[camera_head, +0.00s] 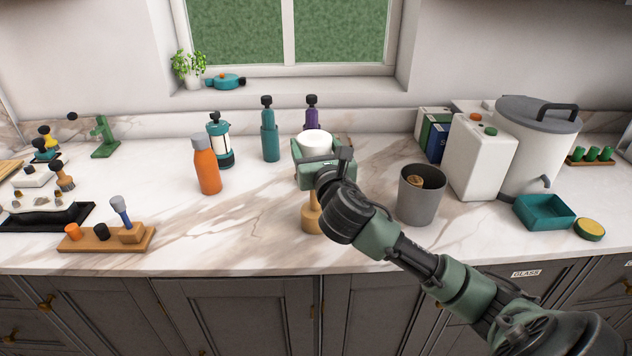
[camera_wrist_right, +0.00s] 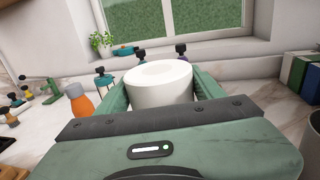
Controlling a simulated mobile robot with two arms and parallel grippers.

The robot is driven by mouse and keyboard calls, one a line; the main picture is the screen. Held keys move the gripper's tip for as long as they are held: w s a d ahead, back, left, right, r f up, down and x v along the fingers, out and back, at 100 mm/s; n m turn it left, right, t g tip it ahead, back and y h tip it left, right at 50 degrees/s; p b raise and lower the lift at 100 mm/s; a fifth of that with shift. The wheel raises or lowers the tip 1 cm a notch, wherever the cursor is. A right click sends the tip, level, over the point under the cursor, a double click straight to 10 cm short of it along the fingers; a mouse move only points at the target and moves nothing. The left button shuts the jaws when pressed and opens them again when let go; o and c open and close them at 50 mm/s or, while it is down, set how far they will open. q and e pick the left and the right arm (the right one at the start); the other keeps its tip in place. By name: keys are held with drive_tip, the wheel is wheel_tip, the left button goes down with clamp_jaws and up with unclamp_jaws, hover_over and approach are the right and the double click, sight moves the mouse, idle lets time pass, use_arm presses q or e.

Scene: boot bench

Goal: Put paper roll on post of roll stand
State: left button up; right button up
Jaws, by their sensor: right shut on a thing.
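The white paper roll (camera_head: 315,139) is upright between the fingers of my right gripper (camera_head: 316,152), which is shut on it. In the right wrist view the roll (camera_wrist_right: 160,84) sits between the two green fingers (camera_wrist_right: 160,92). Below the gripper in the head view is a wooden piece with a wide round foot and a narrower upright part (camera_head: 311,216), which looks like the roll stand. Its upper part is hidden behind my gripper, so I cannot tell whether the roll touches the post. My left gripper is not in view.
A grey bin (camera_head: 421,194) stands just right of the gripper. An orange bottle (camera_head: 207,171), a lantern (camera_head: 220,143) and teal (camera_head: 269,135) and purple (camera_head: 311,114) bottles stand left and behind. The counter between the orange bottle and the stand is clear.

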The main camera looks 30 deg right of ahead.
wheel_tip(320, 180, down, 9)
drive_tip(key=shift+r+b, duration=0.1)
drive_tip(key=shift+b, duration=0.25)
drive_tip(key=o, duration=1.4)
drive_tip(key=shift+o, duration=0.2)
drive_tip(key=b+v, duration=0.1)
drive_tip(key=v, duration=1.1)
drive_tip(key=shift+b, duration=0.35)
